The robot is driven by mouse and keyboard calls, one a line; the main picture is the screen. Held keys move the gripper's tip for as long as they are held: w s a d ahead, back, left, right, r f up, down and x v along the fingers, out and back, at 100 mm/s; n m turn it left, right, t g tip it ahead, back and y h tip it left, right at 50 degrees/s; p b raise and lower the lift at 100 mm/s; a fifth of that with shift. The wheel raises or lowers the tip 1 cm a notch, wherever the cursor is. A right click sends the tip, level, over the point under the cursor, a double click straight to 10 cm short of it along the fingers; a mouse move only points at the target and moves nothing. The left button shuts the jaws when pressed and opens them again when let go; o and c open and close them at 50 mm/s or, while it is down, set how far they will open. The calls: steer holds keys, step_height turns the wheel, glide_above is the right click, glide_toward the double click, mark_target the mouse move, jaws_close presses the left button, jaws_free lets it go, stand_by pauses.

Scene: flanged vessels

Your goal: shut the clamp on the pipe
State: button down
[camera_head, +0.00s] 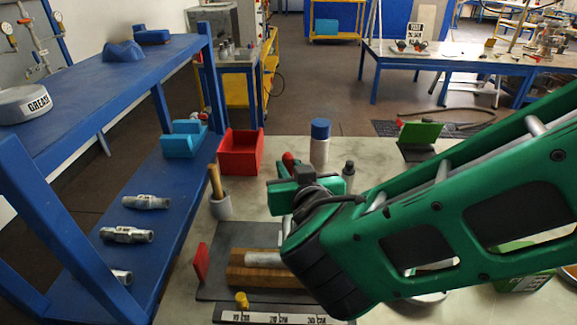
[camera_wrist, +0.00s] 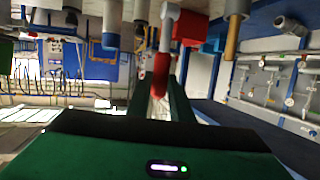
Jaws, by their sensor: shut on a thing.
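The clamp's lever has a red grip (camera_wrist: 160,75) on a grey arm (camera_wrist: 170,22) in the wrist view. That view looks upside down, so the lever appears to stand roughly upright. My gripper (camera_wrist: 158,98) is shut on the red grip, with one finger on each side. In the head view the red tip (camera_head: 288,158) shows just above my green gripper (camera_head: 290,184). The grey pipe (camera_head: 262,258) lies on a wooden block (camera_head: 250,277). My gripper and arm hide the clamp's body and the pipe's right end.
A blue shelf (camera_head: 165,190) with metal fittings fills the left.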

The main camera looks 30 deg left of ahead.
steer(key=shift+s+f, duration=0.15)
steer(key=shift+f, duration=0.15)
steer(key=c, duration=1.6)
jaws_free()
steer(key=shift+r, duration=0.15)
steer(key=v, duration=1)
steer(key=shift+s+d+r, duration=0.1)
steer(key=shift+d+r, duration=0.15)
steer(key=shift+d, duration=0.05)
